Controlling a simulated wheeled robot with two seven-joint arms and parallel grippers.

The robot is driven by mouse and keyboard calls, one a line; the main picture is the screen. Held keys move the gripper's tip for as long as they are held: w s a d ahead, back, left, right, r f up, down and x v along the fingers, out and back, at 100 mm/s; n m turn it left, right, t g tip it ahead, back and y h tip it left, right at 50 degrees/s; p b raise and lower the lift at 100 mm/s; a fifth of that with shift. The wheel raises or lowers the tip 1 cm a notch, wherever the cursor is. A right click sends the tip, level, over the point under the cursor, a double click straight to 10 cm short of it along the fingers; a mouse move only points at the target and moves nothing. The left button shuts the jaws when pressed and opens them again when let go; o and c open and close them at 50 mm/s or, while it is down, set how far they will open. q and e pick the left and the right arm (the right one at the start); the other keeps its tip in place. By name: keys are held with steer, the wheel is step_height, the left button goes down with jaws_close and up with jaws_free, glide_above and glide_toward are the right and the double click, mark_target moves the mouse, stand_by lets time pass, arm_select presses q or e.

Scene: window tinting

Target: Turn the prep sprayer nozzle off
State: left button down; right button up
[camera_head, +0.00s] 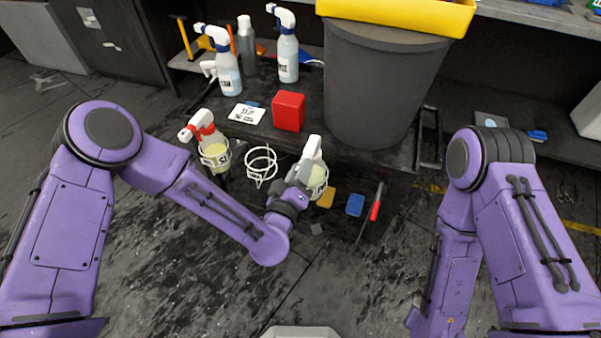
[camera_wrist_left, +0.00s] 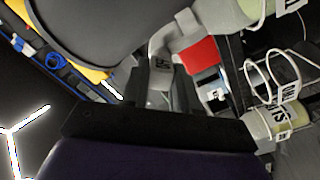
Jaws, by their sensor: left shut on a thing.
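A spray bottle with a white-grey head (camera_head: 311,150) and pale yellow liquid stands in a white wire holder at the front of the dark cart. My left gripper (camera_head: 301,178) reaches it from the left and is shut at its head. In the left wrist view the black fingers (camera_wrist_left: 163,85) close on a pale grey piece of the sprayer head (camera_wrist_left: 178,35); the exact contact is partly hidden. The bottle body (camera_wrist_left: 232,18) shows at the top right there. A second sprayer with a red and white head (camera_head: 208,145) stands in a ring holder to the left. My right gripper is out of view.
An empty wire ring (camera_head: 261,165) sits between the two sprayers. A red box (camera_head: 289,111), a white label card (camera_head: 246,113) and a large grey bin (camera_head: 380,85) stand behind. A yellow sponge (camera_head: 326,197), a blue block (camera_head: 355,205) and a red-handled tool (camera_head: 376,208) are close on the right.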

arm_select(q)
steer(key=shift+d+f+n+b, duration=0.1)
steer(key=shift+n+b, duration=3)
steer(key=shift+n, duration=3.45)
steer(key=shift+f+n+b, duration=0.1)
steer(key=shift+n+b, duration=3)
steer(key=shift+n, duration=3.45)
steer(key=c, duration=0.9)
jaws_free()
